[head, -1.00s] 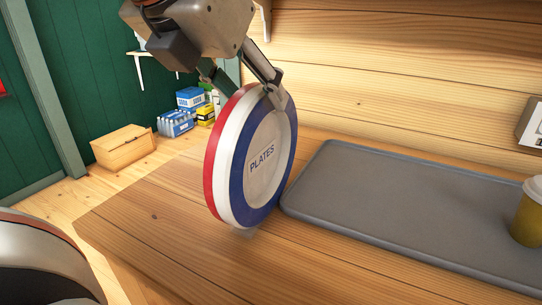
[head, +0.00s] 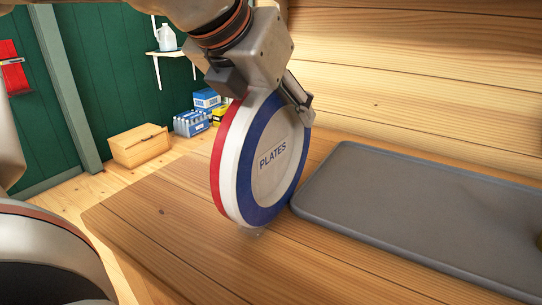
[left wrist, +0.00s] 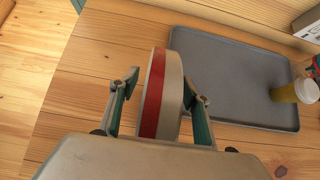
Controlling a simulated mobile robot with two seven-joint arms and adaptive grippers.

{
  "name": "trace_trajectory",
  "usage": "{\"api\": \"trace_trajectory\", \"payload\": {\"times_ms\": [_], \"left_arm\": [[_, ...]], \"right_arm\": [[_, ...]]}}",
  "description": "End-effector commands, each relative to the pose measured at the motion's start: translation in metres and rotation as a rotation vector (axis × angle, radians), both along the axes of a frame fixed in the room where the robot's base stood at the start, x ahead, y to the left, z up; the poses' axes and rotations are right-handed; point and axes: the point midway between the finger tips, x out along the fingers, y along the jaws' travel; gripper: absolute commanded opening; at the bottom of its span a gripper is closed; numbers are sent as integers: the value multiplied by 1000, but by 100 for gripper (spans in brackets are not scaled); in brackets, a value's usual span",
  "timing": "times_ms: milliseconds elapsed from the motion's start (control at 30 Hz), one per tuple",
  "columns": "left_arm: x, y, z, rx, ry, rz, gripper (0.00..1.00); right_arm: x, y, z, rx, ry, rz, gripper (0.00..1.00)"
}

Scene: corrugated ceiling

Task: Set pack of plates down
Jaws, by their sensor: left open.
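The pack of plates (head: 266,172), a round disc with red, white and blue bands and a "PLATES" label, stands on its edge on the wooden table, just left of the grey tray. In the left wrist view the pack (left wrist: 162,92) shows edge-on between my left gripper's fingers (left wrist: 160,88). That gripper is open, with a gap on each side of the pack. In the head view my left gripper (head: 268,98) is over the pack's top; one finger shows at its right face, the other is hidden. My right gripper is not in view.
Bare table (head: 160,235) lies left of and before the pack. A wooden wall stands behind. A wooden box (head: 140,147) and blue packs sit on the floor beyond.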

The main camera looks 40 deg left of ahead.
Motion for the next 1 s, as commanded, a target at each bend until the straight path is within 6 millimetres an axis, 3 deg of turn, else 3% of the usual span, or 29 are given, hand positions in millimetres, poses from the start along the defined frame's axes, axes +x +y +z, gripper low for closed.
{"api": "trace_trajectory", "payload": {"times_ms": [33, 200, 567, 767, 1000], "left_arm": [[0, 0, 0, 0, 0, 0, 39], [0, 0, 0, 0, 1, 0, 0], [0, 0, 4, 0, -2, 1, 0], [-1, 0, 35, 0, -11, 3, 0], [-1, 0, 80, 0, -10, 4, 0]], "right_arm": [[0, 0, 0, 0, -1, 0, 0], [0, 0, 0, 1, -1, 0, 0], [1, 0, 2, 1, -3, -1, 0], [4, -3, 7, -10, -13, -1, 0], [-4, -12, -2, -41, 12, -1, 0]]}}
